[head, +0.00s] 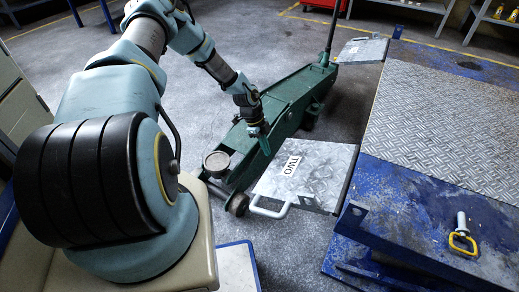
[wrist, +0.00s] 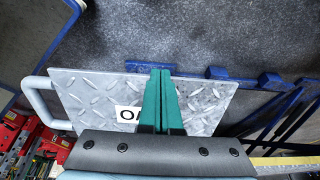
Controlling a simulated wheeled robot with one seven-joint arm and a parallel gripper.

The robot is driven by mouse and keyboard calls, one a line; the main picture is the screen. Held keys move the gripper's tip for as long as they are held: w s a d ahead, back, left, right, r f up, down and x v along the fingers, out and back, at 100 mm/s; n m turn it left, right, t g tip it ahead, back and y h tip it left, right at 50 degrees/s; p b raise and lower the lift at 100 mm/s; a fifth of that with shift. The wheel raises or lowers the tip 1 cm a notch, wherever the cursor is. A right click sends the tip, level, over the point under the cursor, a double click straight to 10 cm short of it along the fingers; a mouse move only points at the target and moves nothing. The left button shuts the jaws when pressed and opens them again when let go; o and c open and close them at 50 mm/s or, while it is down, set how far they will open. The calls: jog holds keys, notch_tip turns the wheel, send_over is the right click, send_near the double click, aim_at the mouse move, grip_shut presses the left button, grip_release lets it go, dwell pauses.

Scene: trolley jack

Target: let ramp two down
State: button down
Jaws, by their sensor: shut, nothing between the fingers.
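Ramp two (head: 315,180) is a grey tread plate labelled TWO, with a pale bar handle (head: 268,208) at its outer left end. It stands out from the near corner of the blue platform (head: 425,205); its exact tilt is hard to tell. My gripper (head: 266,149) is shut and empty, above the green trolley jack and to the upper left of ramp two, apart from its handle. In the wrist view my shut green fingers (wrist: 161,85) cover part of a tread plate (wrist: 90,92) whose label shows an O, the rest hidden.
The green trolley jack (head: 290,95) lies left of the platform, its round saddle (head: 216,160) towards me. Another ramp plate (head: 363,50) is at the platform's far end. Grey floor beyond the jack is clear.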

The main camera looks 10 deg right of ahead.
jog(key=shift+s+d+f+g+h+b, duration=0.1)
jog(key=shift+f+g+h+b, duration=0.15)
jog(key=shift+f+b, duration=0.55)
jog(key=shift+s+d+f+g+h+b, duration=0.2)
jog(key=shift+f+b, duration=0.25)
jog(key=shift+f, duration=0.55)
jog(key=shift+w+a, duration=0.1)
jog(key=shift+w, duration=0.05)
